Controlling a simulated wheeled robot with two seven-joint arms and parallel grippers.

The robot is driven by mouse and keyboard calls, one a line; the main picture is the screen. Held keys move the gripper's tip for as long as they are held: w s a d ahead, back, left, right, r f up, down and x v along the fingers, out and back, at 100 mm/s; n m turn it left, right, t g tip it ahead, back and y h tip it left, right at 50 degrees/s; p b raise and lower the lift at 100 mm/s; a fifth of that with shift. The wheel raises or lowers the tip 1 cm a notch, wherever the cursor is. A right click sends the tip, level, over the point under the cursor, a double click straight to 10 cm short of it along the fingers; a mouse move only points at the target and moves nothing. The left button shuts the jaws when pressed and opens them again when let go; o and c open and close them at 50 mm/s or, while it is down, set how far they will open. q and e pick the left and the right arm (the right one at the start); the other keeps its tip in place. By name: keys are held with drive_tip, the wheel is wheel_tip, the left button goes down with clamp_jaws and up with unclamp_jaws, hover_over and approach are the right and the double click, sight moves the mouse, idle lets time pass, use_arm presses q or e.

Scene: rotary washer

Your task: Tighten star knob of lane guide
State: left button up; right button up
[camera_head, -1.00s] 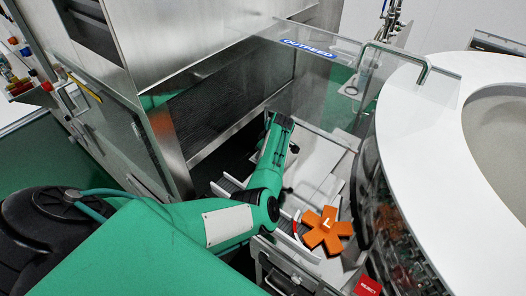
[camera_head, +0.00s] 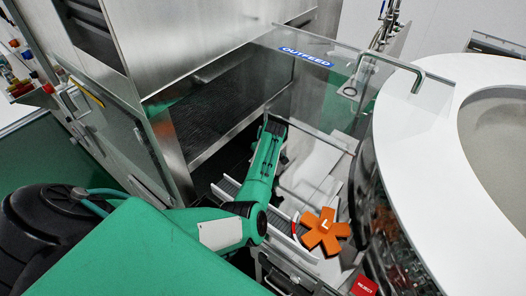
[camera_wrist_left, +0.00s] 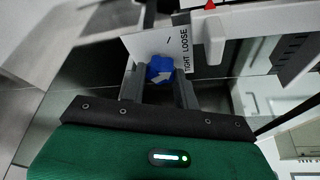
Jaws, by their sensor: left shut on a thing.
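A small blue star knob (camera_wrist_left: 160,69) with a white arrow on it sits between the two fingers of my left gripper (camera_wrist_left: 159,80) in the left wrist view. The gripper is shut on it. A white plate (camera_wrist_left: 185,46) beside the knob carries the words TIGHT and LOOSE. In the head view my left arm reaches to the outfeed area, and its fingers and the blue knob are hidden there. My right gripper is in neither view.
A large orange star-shaped part (camera_head: 325,231) marked L stands right of my left forearm. A clear panel (camera_head: 335,95) with an OUTFEED label stands behind. A round white table (camera_head: 440,150) fills the right side, and a steel cabinet (camera_head: 210,50) the upper left. A red REJECT block (camera_head: 365,286) is at the bottom.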

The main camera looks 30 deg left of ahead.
use_arm(q)
drive_tip(key=m, duration=0.2)
drive_tip(key=m+t, duration=0.1)
drive_tip(key=shift+s+a+m+h, duration=0.1)
drive_tip(key=shift+a+m+h, duration=0.05)
drive_tip(key=shift+m+h, duration=0.2)
drive_tip(key=m, duration=0.2)
drive_tip(key=m+t+h, duration=0.1)
drive_tip(key=m, duration=0.1)
drive_tip(key=shift+a+m+h, duration=0.1)
drive_tip(key=shift+m+h, duration=0.15)
drive_tip(key=m, duration=0.2)
drive_tip(key=m+h, duration=0.1)
drive_tip(key=m, duration=0.1)
drive_tip(key=shift+a+t+h, duration=0.15)
drive_tip(key=shift+t+h, duration=0.15)
drive_tip(key=shift+m+h+b, duration=0.35)
drive_tip(key=shift+m+h, duration=0.45)
drive_tip(key=shift+m, duration=1.3)
drive_tip(key=o, duration=1)
drive_tip(key=shift+c, duration=0.2)
